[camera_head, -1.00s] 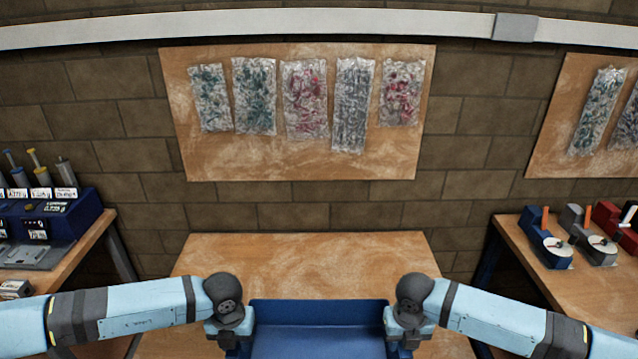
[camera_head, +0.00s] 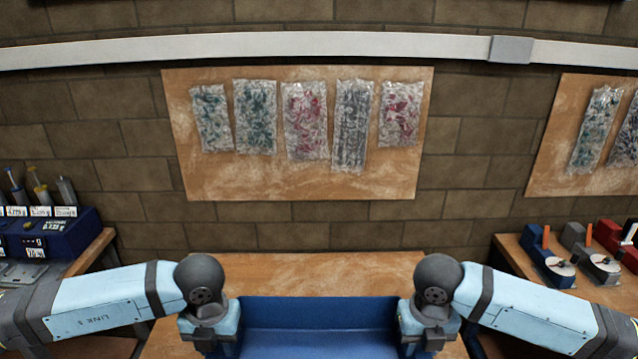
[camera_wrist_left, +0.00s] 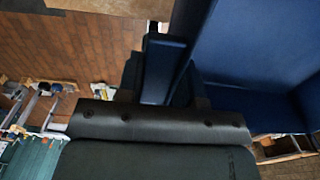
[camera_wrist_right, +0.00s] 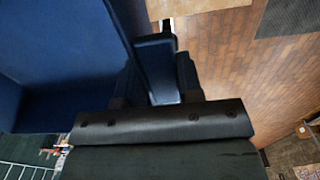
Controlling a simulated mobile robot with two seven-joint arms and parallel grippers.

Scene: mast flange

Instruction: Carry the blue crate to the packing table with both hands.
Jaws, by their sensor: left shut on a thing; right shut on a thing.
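The blue crate (camera_head: 318,327) is at the bottom middle of the head view, cut off by the lower edge; the part of its inside that shows looks empty. My left gripper (camera_head: 212,347) is shut on its left side and my right gripper (camera_head: 424,345) on its right side. The left wrist view shows the crate (camera_wrist_left: 255,60) beside the left fingers (camera_wrist_left: 163,68). The right wrist view shows the crate (camera_wrist_right: 50,60) beside the right fingers (camera_wrist_right: 157,68). The wooden packing table (camera_head: 310,272) lies beyond the crate, partly hidden by it and my arms.
A side bench with a blue rack (camera_head: 50,240) stands at left. Another bench with reel devices (camera_head: 560,265) stands at right. A board with several bags (camera_head: 300,185) hangs on the brick wall behind. The visible far part of the table is bare.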

